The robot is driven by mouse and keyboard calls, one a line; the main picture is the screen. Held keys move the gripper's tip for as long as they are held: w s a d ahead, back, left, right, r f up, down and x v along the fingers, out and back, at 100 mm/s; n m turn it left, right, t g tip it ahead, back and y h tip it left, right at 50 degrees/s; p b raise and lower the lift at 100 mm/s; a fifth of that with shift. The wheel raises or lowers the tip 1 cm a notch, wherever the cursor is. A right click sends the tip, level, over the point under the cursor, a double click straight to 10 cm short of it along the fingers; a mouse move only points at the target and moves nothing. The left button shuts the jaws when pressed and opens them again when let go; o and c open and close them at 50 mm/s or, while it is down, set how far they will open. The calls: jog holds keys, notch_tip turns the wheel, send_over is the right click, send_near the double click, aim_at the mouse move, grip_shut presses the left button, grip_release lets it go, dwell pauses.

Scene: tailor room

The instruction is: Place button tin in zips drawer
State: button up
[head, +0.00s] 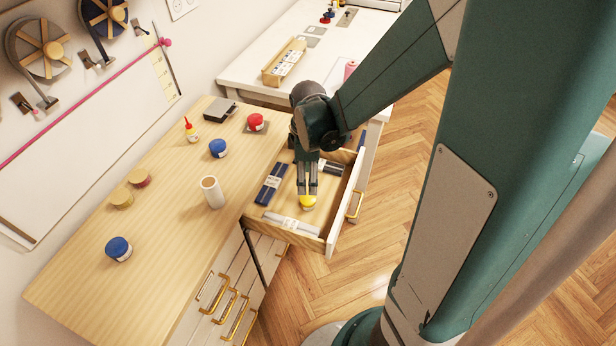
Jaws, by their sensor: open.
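A small tin with a yellow lid (308,202) is inside the open drawer (330,243), near its middle, and appears to rest on the drawer floor. My gripper (307,190) points down into the drawer, directly over this tin. Its two fingers are apart, with the tips at or just above the lid; I cannot tell if they touch it. The drawer also holds a dark blue packet (270,184) at left, a black packet (331,168) at the back and a pale packet (292,223) at the front. My wrist hides part of the drawer's back.
Blue tins (218,148), a red tin (256,122), yellowish tins (122,199), a thread cone (212,191) and a red-capped bottle (191,130) stand on the wooden top (165,235). A white table (325,60) stands behind. Floor right of the drawer is clear.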

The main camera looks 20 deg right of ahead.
jog(key=shift+r, duration=0.1)
jog(key=s+a+r+m+t, duration=0.2)
jog(key=s+r+m, duration=0.4)
jog(key=r, duration=0.4)
jog(key=s+a+r+m+t, duration=0.2)
jog(key=s+r+m+t, duration=0.3)
jog(key=r, duration=0.6)
jog(key=shift+s+a+m, duration=0.4)
jog(key=shift+m, duration=0.4)
jog(key=shift+c, duration=0.4)
